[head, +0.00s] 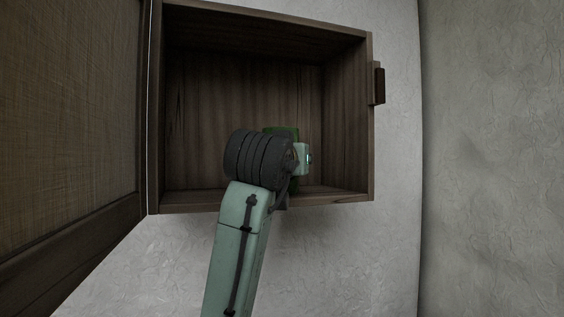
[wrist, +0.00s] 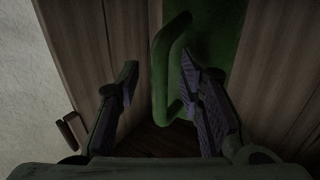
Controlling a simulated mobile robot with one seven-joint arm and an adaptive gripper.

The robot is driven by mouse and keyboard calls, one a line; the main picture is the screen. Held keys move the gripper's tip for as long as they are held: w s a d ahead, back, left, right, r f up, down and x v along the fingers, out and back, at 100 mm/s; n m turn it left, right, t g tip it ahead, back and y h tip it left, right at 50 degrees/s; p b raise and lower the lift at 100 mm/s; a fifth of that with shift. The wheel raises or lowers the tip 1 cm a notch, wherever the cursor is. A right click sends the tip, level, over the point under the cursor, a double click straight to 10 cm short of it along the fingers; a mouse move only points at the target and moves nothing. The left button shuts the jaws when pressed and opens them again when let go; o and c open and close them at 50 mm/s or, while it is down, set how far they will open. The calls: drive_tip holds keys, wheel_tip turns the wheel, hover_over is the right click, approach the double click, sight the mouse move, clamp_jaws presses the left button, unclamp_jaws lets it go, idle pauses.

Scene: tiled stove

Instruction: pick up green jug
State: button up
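The green jug (head: 283,131) stands inside the open wooden cabinet. In the head view my arm hides most of it, and only its green top edge shows. In the wrist view the jug's body (wrist: 215,40) is at the upper right and its handle (wrist: 160,75) hangs toward the camera. My gripper (wrist: 160,88) is open. The handle lies between its two fingers, nearer the right finger; I cannot tell whether that finger touches it. The fingertips are hidden from the head view behind my wrist.
The wooden cabinet (head: 345,100) is mounted on a pale wall (head: 395,230). Its door (head: 70,120) stands open on the left. A small dark wooden block (head: 378,83) sticks out on its right side. Free room shows inside the cabinet on both sides of my arm.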

drive_tip(key=shift+c, duration=0.5)
clamp_jaws()
idle(0.4)
